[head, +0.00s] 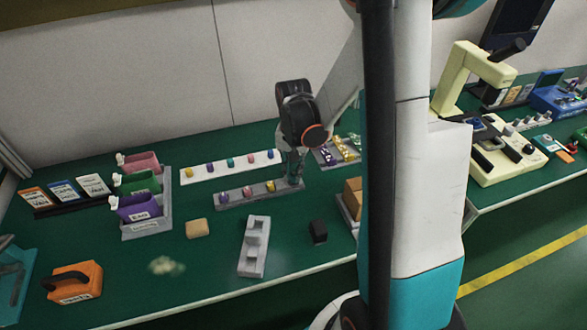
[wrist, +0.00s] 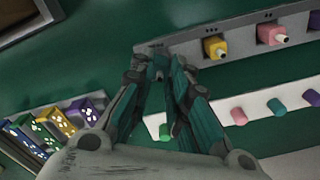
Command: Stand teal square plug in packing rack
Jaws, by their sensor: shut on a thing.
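My gripper (head: 291,178) is at the right end of a grey rack (head: 237,200), which I take to be the packing rack. In the wrist view my gripper's fingers (wrist: 160,68) are closed together at the end of that rack (wrist: 190,48). A small teal piece between the fingertips looks like the teal square plug (wrist: 159,60), mostly hidden by the teal-coloured fingers. Whether it touches the rack or sits in it, I cannot tell. The rack holds a yellow plug (wrist: 215,46) and a pink plug (wrist: 272,34); a purple plug (head: 224,198) stands at its far left.
A white strip (head: 190,175) with several coloured plugs lies behind the grey rack. Another rack with yellow and purple pieces (head: 328,155) is to the right. A grey stepped block (head: 254,248), a black block (head: 318,231) and a tan block (head: 196,228) stand in front. Coloured bins (head: 140,207) are left.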

